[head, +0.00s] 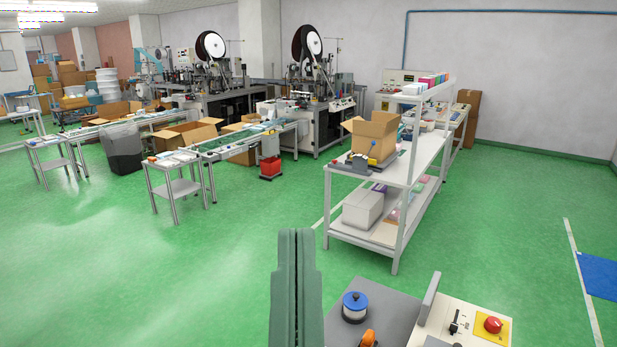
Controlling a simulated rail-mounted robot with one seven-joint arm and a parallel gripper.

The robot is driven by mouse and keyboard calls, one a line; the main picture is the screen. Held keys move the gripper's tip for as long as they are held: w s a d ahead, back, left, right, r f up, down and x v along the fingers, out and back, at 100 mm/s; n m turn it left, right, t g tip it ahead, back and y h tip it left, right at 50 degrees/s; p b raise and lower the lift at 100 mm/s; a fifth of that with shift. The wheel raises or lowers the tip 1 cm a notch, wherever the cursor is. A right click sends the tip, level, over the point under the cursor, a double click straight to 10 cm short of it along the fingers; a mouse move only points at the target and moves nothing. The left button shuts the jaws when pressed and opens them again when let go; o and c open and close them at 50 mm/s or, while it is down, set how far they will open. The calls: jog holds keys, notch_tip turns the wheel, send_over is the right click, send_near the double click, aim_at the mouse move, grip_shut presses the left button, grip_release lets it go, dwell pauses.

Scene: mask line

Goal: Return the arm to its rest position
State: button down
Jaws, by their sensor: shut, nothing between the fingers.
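My gripper (297,236) shows at the bottom centre of the head view. Its two grey-green fingers point up in the picture and lie side by side, pressed together. It is shut and nothing shows between the fingers. It appears in front of the open green floor and looks apart from the shelf bench to its right. The rest of my arm is below the picture's edge, so its pose is hidden.
A white shelf bench (334,236) carrying an open carton (371,138) stands right of centre. Machines and tables stand further back. Green floor (130,270) is clear at left.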

notch_tip(320, 180, up, 21)
jog(key=p, duration=1.8)
jog(key=shift+f, duration=0.15)
jog(key=shift+w+d, duration=0.1)
